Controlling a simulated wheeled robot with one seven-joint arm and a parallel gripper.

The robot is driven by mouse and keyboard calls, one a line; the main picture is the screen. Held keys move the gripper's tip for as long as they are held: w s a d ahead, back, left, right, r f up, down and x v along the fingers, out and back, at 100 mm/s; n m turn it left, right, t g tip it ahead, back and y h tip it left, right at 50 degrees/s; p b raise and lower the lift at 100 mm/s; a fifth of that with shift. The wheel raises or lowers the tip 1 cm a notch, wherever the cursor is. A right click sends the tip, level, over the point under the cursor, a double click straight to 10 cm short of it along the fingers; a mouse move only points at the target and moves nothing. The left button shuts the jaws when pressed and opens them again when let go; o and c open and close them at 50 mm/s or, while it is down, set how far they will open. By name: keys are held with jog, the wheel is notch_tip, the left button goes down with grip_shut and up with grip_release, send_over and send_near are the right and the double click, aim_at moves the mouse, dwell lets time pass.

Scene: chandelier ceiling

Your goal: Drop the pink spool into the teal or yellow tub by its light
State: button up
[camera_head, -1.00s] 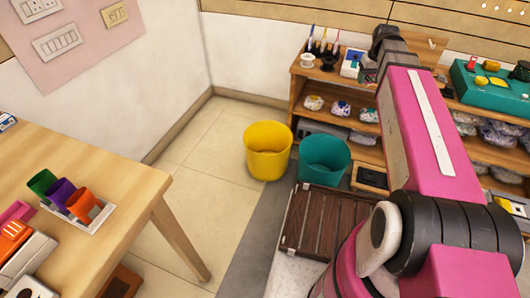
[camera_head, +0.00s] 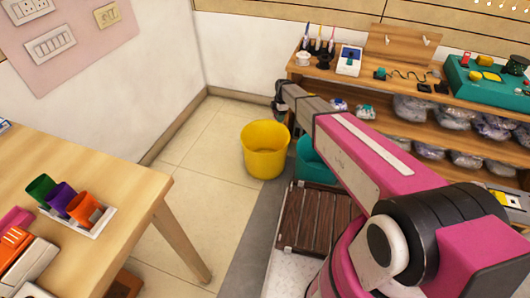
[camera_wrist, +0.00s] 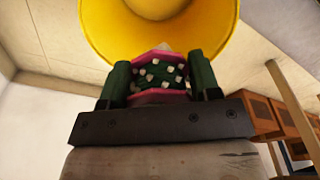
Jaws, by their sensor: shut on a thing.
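The pink spool (camera_wrist: 158,98) shows in the wrist view, with pink ends and a dark, white-dotted middle. My gripper (camera_wrist: 160,76) is shut on it, one dark green finger on each side. The yellow tub (camera_head: 265,162) stands on the floor in the head view; it also fills the top of the wrist view (camera_wrist: 226,28), beyond the spool. The teal tub (camera_head: 308,166) stands just right of it, partly hidden by my arm. In the head view my arm's end is near the shelf's left end, above and behind the yellow tub; the spool is not clear there. I cannot identify a tub light.
A wooden shelf unit (camera_head: 380,77) stands behind the tubs, with a white device (camera_head: 348,62) and a teal box (camera_head: 485,85) on top. A dark slatted panel (camera_head: 310,225) lies in front. A table (camera_head: 115,180) with colored cups is at left. Floor between is clear.

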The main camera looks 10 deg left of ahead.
jog(key=s+a+f+n, duration=0.1)
jog(key=a+f+n, duration=0.2)
jog(key=f, duration=1)
jog(key=shift+a+f, duration=0.25)
jog(key=shift+a, duration=0.95)
jog(key=o, duration=1.1)
jog(key=shift+s, duration=0.15)
jog(key=shift+r, duration=0.1)
jog(key=r, duration=0.7)
jog(key=w+r, duration=0.1)
jog(key=r, duration=0.2)
jog(key=shift+d+r, duration=0.3)
jog(key=shift+d, duration=0.1)
jog(key=shift+d, duration=0.1)
